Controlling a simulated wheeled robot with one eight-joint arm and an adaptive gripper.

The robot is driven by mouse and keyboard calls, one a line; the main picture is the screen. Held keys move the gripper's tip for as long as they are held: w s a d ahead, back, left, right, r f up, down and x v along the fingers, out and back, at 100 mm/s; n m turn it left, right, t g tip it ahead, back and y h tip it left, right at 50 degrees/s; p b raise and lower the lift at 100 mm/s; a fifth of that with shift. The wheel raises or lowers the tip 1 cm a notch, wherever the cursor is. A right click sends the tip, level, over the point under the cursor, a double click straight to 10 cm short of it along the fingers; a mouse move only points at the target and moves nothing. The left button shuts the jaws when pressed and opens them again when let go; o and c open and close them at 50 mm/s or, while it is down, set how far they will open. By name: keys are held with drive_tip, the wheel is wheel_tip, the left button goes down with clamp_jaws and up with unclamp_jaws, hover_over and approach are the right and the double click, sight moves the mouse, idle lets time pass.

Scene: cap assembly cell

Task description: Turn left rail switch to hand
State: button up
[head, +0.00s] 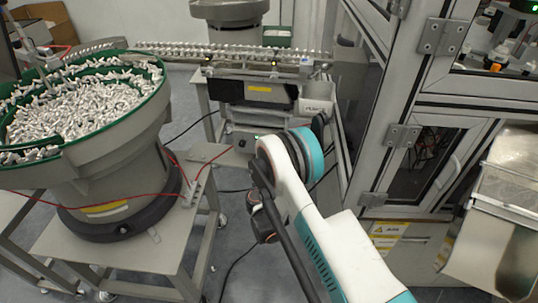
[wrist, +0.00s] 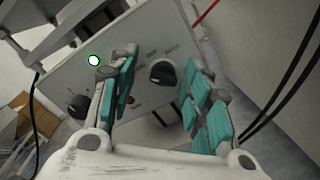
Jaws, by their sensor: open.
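In the wrist view a grey control panel (wrist: 75,75) fills the middle, tilted in the picture. In the head view my arm hides the gripper. I cannot tell which knob is the left rail switch.
In the head view a bowl feeder (head: 115,170) full of small parts stands on a table at left. A feed rail (head: 230,54) runs along the back. A framed machine cabinet (head: 390,135) stands at right. Cables hang beside the panel in the wrist view.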

wheel_tip(320, 180, up, 9)
drive_tip(key=shift+r, duration=0.2)
idle(0.3)
